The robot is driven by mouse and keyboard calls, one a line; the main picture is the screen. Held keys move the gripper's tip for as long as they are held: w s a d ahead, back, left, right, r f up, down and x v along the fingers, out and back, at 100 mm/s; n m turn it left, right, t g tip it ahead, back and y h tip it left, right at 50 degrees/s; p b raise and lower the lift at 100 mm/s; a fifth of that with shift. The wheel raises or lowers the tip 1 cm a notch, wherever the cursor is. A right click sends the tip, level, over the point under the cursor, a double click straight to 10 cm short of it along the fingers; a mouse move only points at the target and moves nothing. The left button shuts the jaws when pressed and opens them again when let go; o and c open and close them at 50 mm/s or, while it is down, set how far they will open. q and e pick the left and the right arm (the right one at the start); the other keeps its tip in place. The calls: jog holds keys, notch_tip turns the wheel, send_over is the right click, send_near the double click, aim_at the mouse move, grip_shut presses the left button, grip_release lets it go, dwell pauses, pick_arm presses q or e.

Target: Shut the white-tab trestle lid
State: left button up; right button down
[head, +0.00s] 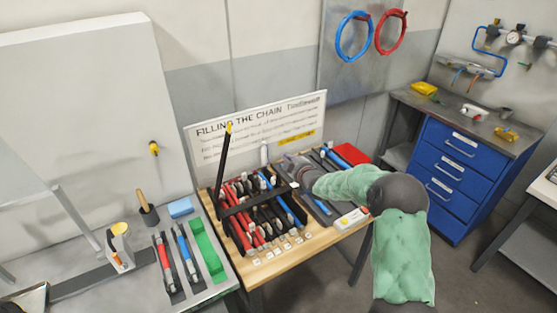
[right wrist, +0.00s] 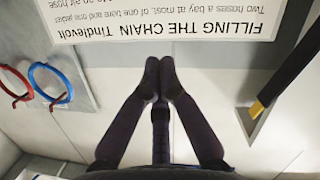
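On the wooden table a trestle rack holds several red, black and blue hoses. A black bar with a pale tip, apparently the white-tab lid (head: 258,199), lies low across the hoses; whether it is fully seated I cannot tell. Another black lid with a yellow tip (head: 224,160) stands raised, tilted slightly; it also shows in the right wrist view (right wrist: 272,88). My right gripper (head: 287,158) is above the rack's back right side, near the sign. In the right wrist view its fingers (right wrist: 159,68) are together with nothing visible between them. My left gripper is out of view.
A sign (head: 258,122) stands behind the rack. A red box (head: 350,154) and a white control box (head: 351,218) are on the table's right side. A grey bench with tools and a green tray (head: 206,249) is at left. A blue drawer cabinet (head: 452,175) stands at right.

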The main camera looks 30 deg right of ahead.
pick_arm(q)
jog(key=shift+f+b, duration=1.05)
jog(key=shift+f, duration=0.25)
pick_arm(e)
jog(key=d+f+m+y, duration=0.1)
jog(key=d+f+m, duration=0.1)
jog(key=f, duration=0.5)
jog(key=d+f+m+y, duration=0.1)
jog(key=d+f+m, duration=0.1)
jog(key=f, duration=0.6)
jog(key=shift+d+f+m, duration=0.25)
jog(key=shift+d+m, duration=0.05)
jog(key=shift+d, duration=0.3)
jog(key=shift+w, duration=0.1)
